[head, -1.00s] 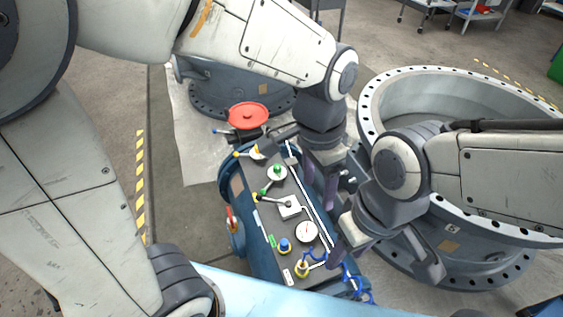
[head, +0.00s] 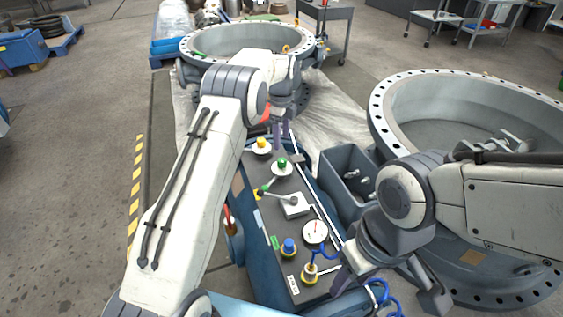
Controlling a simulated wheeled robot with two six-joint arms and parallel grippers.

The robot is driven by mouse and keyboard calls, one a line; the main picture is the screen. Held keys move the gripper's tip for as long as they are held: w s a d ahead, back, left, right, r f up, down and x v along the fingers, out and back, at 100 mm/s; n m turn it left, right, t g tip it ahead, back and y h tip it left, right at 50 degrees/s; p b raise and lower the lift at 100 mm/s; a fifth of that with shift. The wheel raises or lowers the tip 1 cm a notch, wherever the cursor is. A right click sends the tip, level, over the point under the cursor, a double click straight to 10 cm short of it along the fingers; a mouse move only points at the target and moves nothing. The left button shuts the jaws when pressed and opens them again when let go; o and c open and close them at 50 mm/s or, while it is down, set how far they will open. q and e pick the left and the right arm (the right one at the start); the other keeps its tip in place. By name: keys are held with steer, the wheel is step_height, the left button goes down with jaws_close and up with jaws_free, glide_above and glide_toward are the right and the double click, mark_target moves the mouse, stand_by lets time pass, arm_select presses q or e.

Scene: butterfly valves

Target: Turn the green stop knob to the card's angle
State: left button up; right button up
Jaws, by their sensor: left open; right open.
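The green knob (head: 282,162) stands on a white round dial (head: 283,172) on the dark top of the blue panel (head: 263,222). A green-tipped lever end (head: 264,188) shows just below and left of it. My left gripper (head: 283,134) is open and points down beyond the green knob, near the panel's far end, apart from the knob. My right gripper (head: 393,284) is open and empty at the panel's near right side. Small labels lie on the panel, including a green one (head: 275,242) and a white one (head: 293,284); their writing is too small to read.
A yellow knob (head: 262,143) on a dial, a grey-knobbed lever (head: 293,200), a round gauge (head: 315,231), a blue knob (head: 289,245) and a yellow fitting (head: 310,269) crowd the panel. A grey bin (head: 346,176) and large flanged ring (head: 395,100) stand to the right.

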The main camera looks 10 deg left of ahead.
mark_target(282, 160)
arm_select(q)
step_height(282, 160, down, 9)
steer(key=shift+f+b, duration=0.2)
steer(key=shift+b, duration=0.45)
jaws_close()
